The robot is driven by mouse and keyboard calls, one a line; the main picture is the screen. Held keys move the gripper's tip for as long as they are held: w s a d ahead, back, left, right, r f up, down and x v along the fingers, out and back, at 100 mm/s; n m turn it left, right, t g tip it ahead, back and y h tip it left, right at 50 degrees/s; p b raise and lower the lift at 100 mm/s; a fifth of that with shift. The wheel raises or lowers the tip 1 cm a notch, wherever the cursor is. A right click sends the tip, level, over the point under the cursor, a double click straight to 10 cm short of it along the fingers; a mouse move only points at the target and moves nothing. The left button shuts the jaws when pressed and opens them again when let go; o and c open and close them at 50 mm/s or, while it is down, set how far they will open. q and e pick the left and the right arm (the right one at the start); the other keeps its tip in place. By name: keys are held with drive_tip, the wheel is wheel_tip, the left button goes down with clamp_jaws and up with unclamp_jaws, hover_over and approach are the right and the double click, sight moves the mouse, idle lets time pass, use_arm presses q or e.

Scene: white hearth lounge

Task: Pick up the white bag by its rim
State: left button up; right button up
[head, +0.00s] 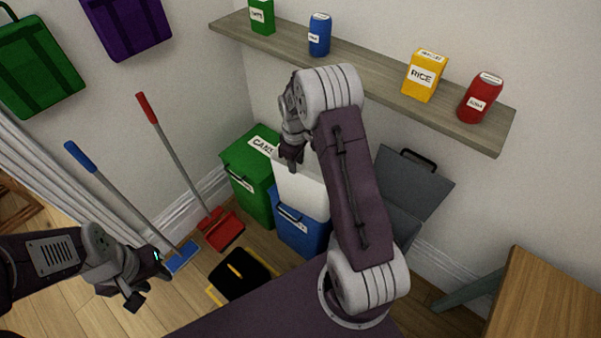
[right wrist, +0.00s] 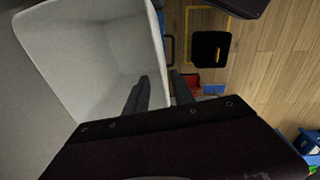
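The white bag (head: 302,192) is an open-topped white box shape at the blue bin (head: 298,234) in the head view. How far it sits inside the bin is hidden. In the right wrist view the bag (right wrist: 95,60) fills the left side and I look into its empty inside. My right gripper (head: 290,158) is at the bag's top edge. In the right wrist view its two fingers (right wrist: 160,92) stand apart, one inside the bag and one outside, with the rim between them. My left gripper (head: 148,287) is open and empty at lower left, away from the bag.
A green cans bin (head: 247,170) stands left of the blue bin, a grey lidded bin (head: 412,190) right. A black item in a yellow frame (head: 238,272) and a red dustpan (head: 221,229) are on the floor. A shelf (head: 370,75) with groceries hangs above.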

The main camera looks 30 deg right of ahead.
sight(300, 186)
drive_tip(key=shift+s+d+f, duration=0.35)
drive_tip(key=shift+s+f, duration=0.25)
drive_tip(key=shift+a+f, duration=0.1)
drive_tip(key=f, duration=0.3)
drive_tip(key=shift+d+f, duration=0.2)
drive_tip(key=shift+f, duration=0.15)
wheel_tip(300, 186, down, 4)
drive_tip(key=shift+w+a+f+p, duration=0.1)
drive_tip(key=shift+f+p, duration=0.15)
drive_tip(key=shift+p, duration=0.2)
drive_tip(key=shift+w+f, duration=0.1)
drive_tip(key=shift+f, duration=0.25)
clamp_jaws()
